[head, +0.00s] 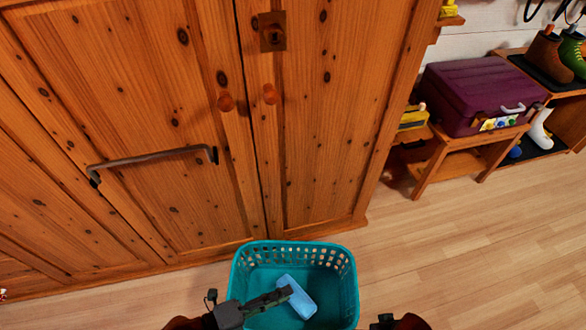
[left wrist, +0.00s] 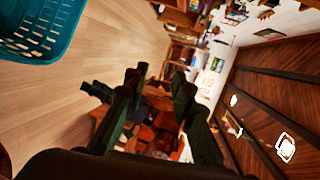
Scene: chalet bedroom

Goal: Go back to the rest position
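My left gripper (head: 284,294) reaches in from the bottom of the head view, above the basket in the picture. In the left wrist view its dark fingers (left wrist: 158,110) stand apart with nothing visible between them, so it looks open and empty. Only a small dark part of my right gripper (head: 386,322) shows at the bottom edge of the head view; its fingers cannot be made out. A teal basket (head: 238,270) stands on the floor in front of the wardrobe. A light blue object (head: 299,302) lies inside it, partly hidden behind the left gripper.
A wooden wardrobe (head: 310,130) with knobs and a metal handle (head: 150,158) stands just behind the basket. A purple suitcase (head: 475,92) lies on a low wooden stand (head: 436,165) at the right, beside a shoe rack with boots. The floor (head: 450,250) at the right is clear.

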